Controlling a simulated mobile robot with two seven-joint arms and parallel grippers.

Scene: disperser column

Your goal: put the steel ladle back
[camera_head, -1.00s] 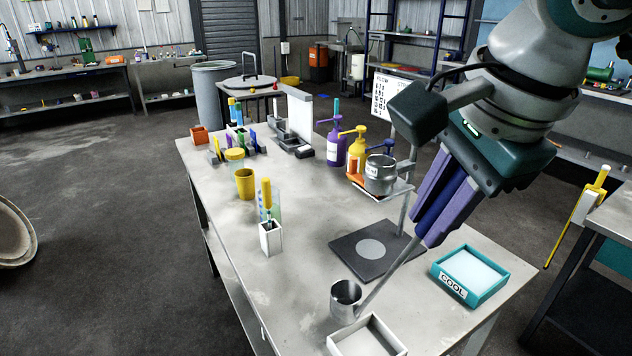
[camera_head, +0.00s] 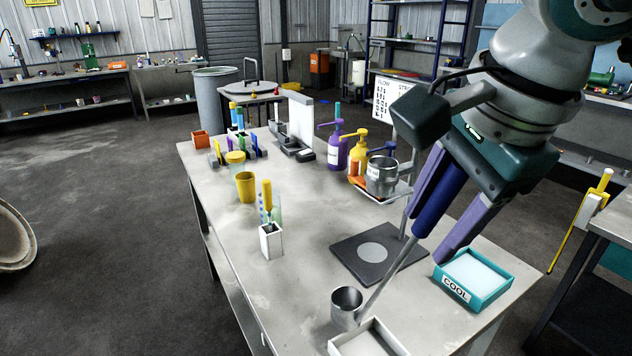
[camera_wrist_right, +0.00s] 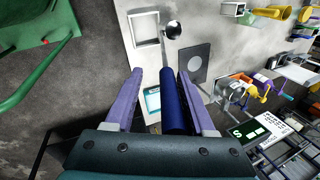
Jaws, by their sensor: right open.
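The steel ladle has a metal cup (camera_head: 346,309), a thin slanted rod and a thick blue grip (camera_head: 438,204). Its cup is low over the table beside the white tray (camera_head: 400,349); I cannot tell if it touches the top. My right gripper (camera_head: 428,244) is open, its purple fingers spread around the blue grip. In the right wrist view the grip (camera_wrist_right: 174,104) lies close to the right finger, with a gap to the left finger. The cup also shows there (camera_wrist_right: 173,29). My left gripper is not in view.
A teal COOL tray (camera_head: 474,279) sits close to my right finger. A stand with a dark base (camera_head: 350,258) carries a steel pot (camera_head: 381,177). Pump bottles (camera_head: 337,150), a yellow cup (camera_head: 246,187) and a white holder (camera_head: 271,241) stand farther back. The table's left-front area is clear.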

